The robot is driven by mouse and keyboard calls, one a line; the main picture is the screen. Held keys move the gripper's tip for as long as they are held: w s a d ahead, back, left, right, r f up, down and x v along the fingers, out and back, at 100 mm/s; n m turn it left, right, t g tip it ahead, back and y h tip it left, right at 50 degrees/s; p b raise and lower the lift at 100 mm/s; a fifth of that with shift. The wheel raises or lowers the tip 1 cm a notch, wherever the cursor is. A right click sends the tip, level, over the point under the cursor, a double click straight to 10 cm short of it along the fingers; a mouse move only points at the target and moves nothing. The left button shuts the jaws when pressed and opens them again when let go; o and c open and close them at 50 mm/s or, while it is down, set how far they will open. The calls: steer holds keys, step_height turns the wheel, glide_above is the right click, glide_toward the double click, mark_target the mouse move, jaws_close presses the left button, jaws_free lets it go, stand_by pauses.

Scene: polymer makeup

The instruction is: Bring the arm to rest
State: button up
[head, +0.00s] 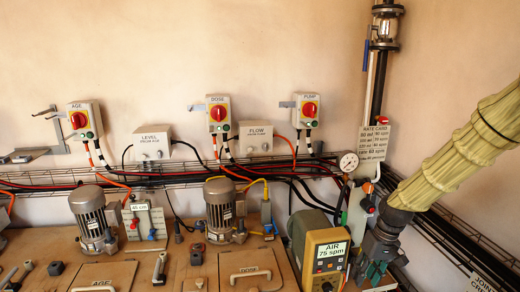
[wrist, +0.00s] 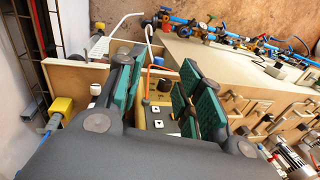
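My gripper shows large in the wrist view (wrist: 163,72). Its two dark fingers with green pads stand apart, with nothing held between them. In the head view my gripper (head: 372,271) points down at the lower right, at the end of my arm in its pale yellow-green sleeve (head: 455,150). It is just right of a yellow meter (head: 312,243) whose display reads AIR 75 spm. In the wrist view a yellowish panel with a dark knob and white buttons (wrist: 159,122) shows beyond the gap between the fingers; I cannot tell its distance.
A rate card (head: 372,143) and a round gauge (head: 348,162) are close behind the gripper. A vertical pipe (head: 376,85) rises there. Motors (head: 219,207) and lidded hatches (head: 245,276) fill the bench leftward. Cable trays (head: 440,232) run along the right wall.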

steer(key=s+a+f, duration=0.2)
steer(key=s+f, duration=0.3)
steer(key=f, duration=0.3)
steer(key=s+a+f+m+b, duration=0.1)
steer(key=s+a+f, duration=0.1)
steer(key=s+f, duration=0.45)
steer(key=s+a+f, duration=0.2)
steer(key=s+f, duration=0.2)
steer(key=f, duration=0.6)
steer(key=s+a+f+h, duration=0.1)
steer(key=s+f, duration=0.3)
steer(key=s, duration=0.6)
steer(key=s+f+h, duration=0.1)
steer(key=s+f, duration=0.4)
steer(key=s, duration=0.5)
steer(key=shift+s+a+m+b, duration=0.25)
steer(key=shift+a+m+b, duration=0.05)
steer(key=shift+a+b, duration=0.1)
